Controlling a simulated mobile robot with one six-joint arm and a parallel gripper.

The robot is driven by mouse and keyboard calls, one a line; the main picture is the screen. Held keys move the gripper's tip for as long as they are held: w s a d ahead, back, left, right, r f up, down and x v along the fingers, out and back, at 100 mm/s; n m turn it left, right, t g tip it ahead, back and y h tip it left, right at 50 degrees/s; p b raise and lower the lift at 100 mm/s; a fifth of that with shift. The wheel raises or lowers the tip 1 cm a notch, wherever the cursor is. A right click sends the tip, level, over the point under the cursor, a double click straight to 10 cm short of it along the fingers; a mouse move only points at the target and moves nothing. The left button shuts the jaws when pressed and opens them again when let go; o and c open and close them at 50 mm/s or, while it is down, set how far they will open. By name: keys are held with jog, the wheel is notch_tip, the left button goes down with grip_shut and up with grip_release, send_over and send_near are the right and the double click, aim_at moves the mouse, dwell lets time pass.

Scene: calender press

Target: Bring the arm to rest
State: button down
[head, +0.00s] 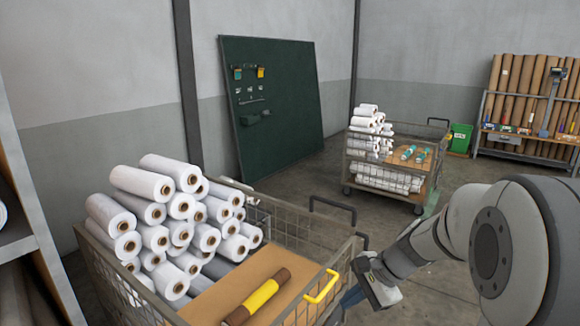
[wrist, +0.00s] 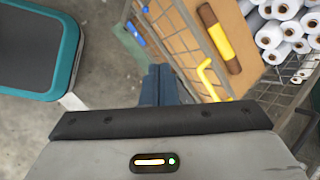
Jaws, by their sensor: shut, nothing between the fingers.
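My arm reaches in from the right of the head view, bent down beside the near wire cart (head: 348,262). My gripper (head: 352,296) is at the cart's right side, partly hidden by my own wrist. In the wrist view my gripper (wrist: 158,84) shows its dark blue fingers together with nothing between them. It is over the floor just outside the cart's mesh side and appears apart from it. A brown roll with a yellow sleeve (head: 260,297) lies on a cardboard sheet in the cart. It also shows in the wrist view (wrist: 220,42).
White rolls (head: 165,225) are stacked in the near cart. A yellow handle (head: 322,287) is on its rim. A second cart (head: 395,185) stands farther back. A teal-edged grey object (wrist: 30,45) is at the wrist view's left. Bare floor (head: 440,270) lies between the carts.

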jog(key=s+d+r+n+h+p, duration=0.1)
jog(key=s+r+n+h+p, duration=0.5)
jog(key=s, duration=1.1)
notch_tip(320, 180, up, 8)
jog(key=n+p, duration=0.3)
jog(key=n, duration=0.3)
jog(key=shift+d+n, duration=0.3)
jog(key=shift+n, duration=0.1)
jog(key=shift+s+f, duration=0.1)
